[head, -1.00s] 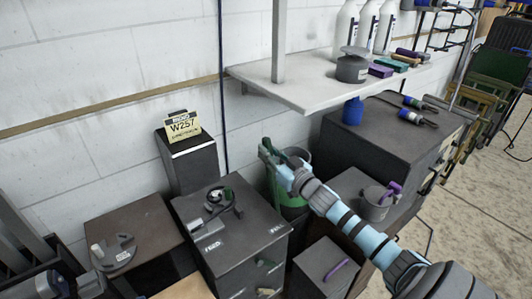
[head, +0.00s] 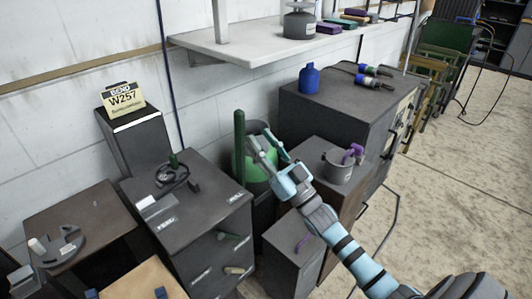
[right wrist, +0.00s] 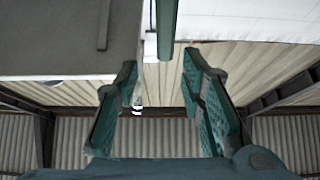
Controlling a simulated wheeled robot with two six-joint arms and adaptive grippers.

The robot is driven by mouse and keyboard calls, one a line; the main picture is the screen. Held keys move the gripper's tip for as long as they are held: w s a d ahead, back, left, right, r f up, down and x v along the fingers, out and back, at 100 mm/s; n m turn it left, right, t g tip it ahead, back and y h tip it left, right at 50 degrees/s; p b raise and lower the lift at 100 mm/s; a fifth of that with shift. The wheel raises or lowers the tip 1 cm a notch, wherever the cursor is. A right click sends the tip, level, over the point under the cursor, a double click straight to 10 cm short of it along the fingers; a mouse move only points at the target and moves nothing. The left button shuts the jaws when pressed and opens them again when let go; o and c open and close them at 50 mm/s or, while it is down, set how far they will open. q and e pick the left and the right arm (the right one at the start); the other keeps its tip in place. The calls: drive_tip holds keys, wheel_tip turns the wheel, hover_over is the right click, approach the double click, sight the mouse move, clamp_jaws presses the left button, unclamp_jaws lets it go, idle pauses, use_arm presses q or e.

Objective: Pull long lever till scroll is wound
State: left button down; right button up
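The long lever looks to be the upright green bar (head: 239,147) beside the desk-like dark cabinet in the head view; its lower end is hidden. My right gripper (head: 259,136) is open, its fingertips just right of the bar. In the right wrist view a green bar (right wrist: 166,25) shows at the top, ahead of and roughly between the open fingers (right wrist: 160,75). The fingers look apart from it. I cannot make out a scroll for certain. My left gripper is not in view.
A dark cabinet (head: 190,205) with a black handle-like item on top stands left of the bar. A green bin-like container (head: 258,168) is behind my right gripper. A white shelf (head: 270,53) overhangs at the back. A grey pot (head: 340,165) stands to the right. Open floor (head: 440,200) lies right.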

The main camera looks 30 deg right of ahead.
drive_tip(key=v, duration=1.1)
drive_tip(key=shift+s+a, duration=0.3)
drive_tip(key=shift+s, duration=0.2)
